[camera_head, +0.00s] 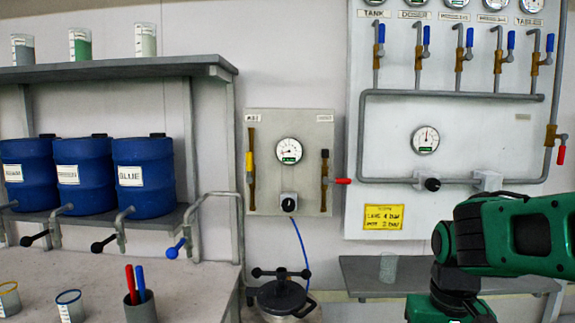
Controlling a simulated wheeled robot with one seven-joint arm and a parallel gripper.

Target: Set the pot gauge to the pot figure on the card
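The small grey panel (265,195) carries a round white gauge (289,151) with a green label, above a pressure pot (282,297). Its needle looks to point left, but the figures are too small to read. A black knob (289,204) sits below the gauge, and a blue hose (301,240) runs from it down to the pot. The yellow card (384,217) is on the large panel; its lower line seems to read 2 bar and its upper line 4 bar, blurred. My green arm shows at the lower right, but my gripper's fingers are not in view.
The large panel holds another gauge (425,140), a black knob (433,184) and several blue-handled valves. Blue drums (145,195) stand left. A shelf (355,275) holds a clear cup (388,268).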

